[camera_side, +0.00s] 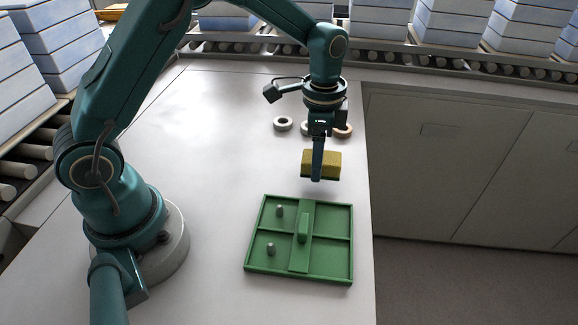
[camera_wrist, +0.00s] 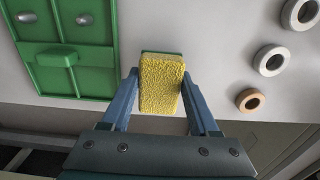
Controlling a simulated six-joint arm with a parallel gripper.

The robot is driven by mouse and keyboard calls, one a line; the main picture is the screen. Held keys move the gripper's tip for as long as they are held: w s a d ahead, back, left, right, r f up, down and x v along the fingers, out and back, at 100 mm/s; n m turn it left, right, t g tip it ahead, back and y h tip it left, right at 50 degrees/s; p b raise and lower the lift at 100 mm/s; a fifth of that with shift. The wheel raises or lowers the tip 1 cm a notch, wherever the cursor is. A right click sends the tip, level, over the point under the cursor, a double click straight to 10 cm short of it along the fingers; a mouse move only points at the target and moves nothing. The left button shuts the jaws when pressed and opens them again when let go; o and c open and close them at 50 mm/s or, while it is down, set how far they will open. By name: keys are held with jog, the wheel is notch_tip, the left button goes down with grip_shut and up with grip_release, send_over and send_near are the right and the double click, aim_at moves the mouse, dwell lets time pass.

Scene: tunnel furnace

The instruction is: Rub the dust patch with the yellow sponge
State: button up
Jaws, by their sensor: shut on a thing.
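The yellow sponge (camera_side: 331,160) shows in the side view at the end of my arm, above the table behind the green tray. My gripper (camera_side: 318,172) is shut on it. In the wrist view the sponge (camera_wrist: 161,84) sits between the two blue fingers of my gripper (camera_wrist: 163,88), with a thin dark green layer along its far edge. I cannot make out a dust patch in either view.
A green tray (camera_side: 348,245) with compartments, a raised handle and two grey pegs lies on the white table (camera_side: 200,150). Several rings (camera_side: 283,124) lie behind the sponge near the table's right edge. Rollers with stacked blue-white blocks (camera_side: 450,20) run along the back.

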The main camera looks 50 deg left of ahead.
jog(key=shift+r, duration=2.7)
